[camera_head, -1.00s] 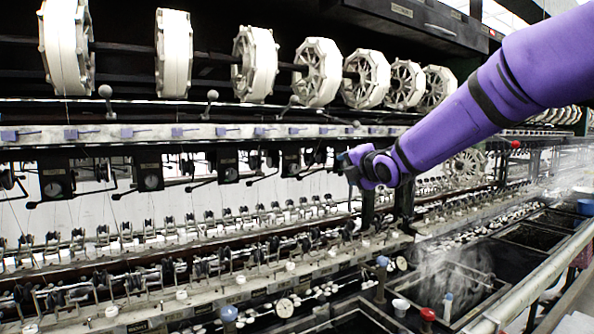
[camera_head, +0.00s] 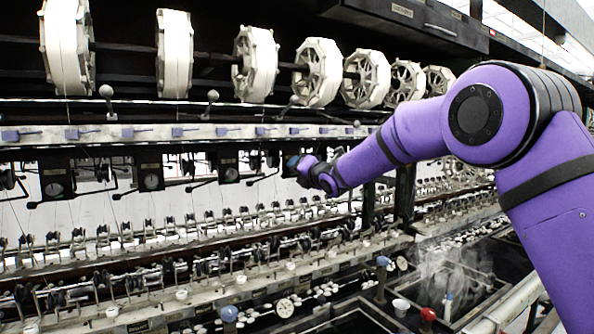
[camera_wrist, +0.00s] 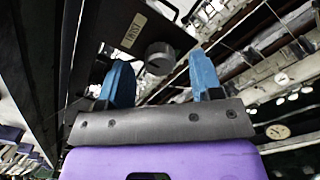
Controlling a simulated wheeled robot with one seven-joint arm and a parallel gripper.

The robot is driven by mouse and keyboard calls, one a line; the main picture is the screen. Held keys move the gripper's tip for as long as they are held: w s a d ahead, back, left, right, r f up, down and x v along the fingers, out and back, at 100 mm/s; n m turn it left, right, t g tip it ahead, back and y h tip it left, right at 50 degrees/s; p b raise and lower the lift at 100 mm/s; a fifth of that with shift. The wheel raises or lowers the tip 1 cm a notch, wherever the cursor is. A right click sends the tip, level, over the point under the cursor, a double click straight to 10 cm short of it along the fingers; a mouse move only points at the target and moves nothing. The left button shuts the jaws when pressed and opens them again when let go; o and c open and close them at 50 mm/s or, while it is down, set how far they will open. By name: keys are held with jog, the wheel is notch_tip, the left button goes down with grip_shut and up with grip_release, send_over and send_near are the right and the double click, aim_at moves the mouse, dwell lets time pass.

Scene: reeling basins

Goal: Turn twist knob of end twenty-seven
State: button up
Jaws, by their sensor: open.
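A dark round knob (camera_wrist: 159,57) sits on a black box in the wrist view, beside a pale label (camera_wrist: 133,30) that appears to read "TWIST". My gripper (camera_wrist: 160,62) is open, with its two blue fingers apart on either side of the knob in the picture; I see no contact. In the head view my gripper (camera_head: 292,166) is at the row of black boxes under the pale rail, and it hides the box behind it. No end number is readable, so I cannot tell which end this knob belongs to.
Similar black boxes with round knobs (camera_head: 150,180) hang to the left, with thin dark levers (camera_head: 206,184) sticking out between them. The pale rail (camera_head: 230,131) runs above. White reels (camera_head: 255,64) are higher up, and steaming basins (camera_head: 455,285) lie below right.

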jog(key=shift+x, duration=1.05)
jog(key=c, duration=0.9)
